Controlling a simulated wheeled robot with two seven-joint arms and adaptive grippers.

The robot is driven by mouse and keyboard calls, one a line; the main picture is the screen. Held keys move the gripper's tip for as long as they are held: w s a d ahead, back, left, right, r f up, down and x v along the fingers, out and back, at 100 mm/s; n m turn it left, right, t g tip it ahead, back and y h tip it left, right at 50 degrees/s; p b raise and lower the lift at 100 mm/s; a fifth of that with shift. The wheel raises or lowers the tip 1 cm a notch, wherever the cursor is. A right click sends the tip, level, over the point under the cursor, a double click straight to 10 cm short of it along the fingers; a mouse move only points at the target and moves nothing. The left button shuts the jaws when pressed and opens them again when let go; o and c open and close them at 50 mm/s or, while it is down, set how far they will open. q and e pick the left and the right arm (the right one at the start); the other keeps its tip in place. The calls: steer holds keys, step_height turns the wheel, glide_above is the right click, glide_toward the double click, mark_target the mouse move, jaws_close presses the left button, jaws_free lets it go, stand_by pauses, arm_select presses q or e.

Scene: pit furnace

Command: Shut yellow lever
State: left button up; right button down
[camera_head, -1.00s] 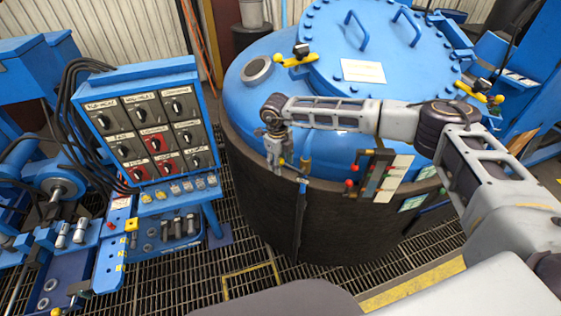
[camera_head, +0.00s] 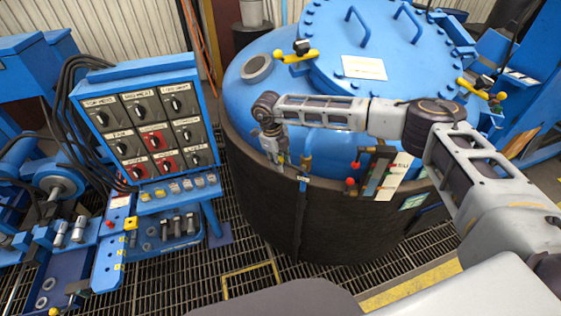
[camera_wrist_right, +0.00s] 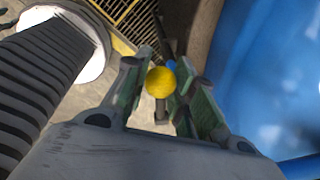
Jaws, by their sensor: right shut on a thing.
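The yellow lever's round yellow knob (camera_wrist_right: 160,82) shows in the right wrist view, between the two green-padded fingers of my right gripper (camera_wrist_right: 168,92). The gripper is shut on it. The rest of the lever is mostly hidden behind the knob and fingers. In the head view my right gripper (camera_head: 281,161) points down at the near upper edge of the round blue furnace (camera_head: 330,153); the knob is too small and covered to make out there. My left gripper is in neither view.
A control panel with several dials (camera_head: 150,130) stands left. Yellow clamps (camera_head: 295,56) sit on the furnace lid. Grating floor (camera_head: 245,270) is open in front.

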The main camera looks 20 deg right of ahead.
steer(key=shift+w+a+f+g+h+b, duration=0.1)
steer(key=shift+f+g+h+b, duration=0.6)
steer(key=shift+f+h+b, duration=0.4)
steer(key=shift+r, duration=0.2)
steer(key=c, duration=1.1)
jaws_free()
steer(key=shift+c, duration=0.2)
steer(key=shift+r, duration=0.1)
steer(key=v, duration=1.2)
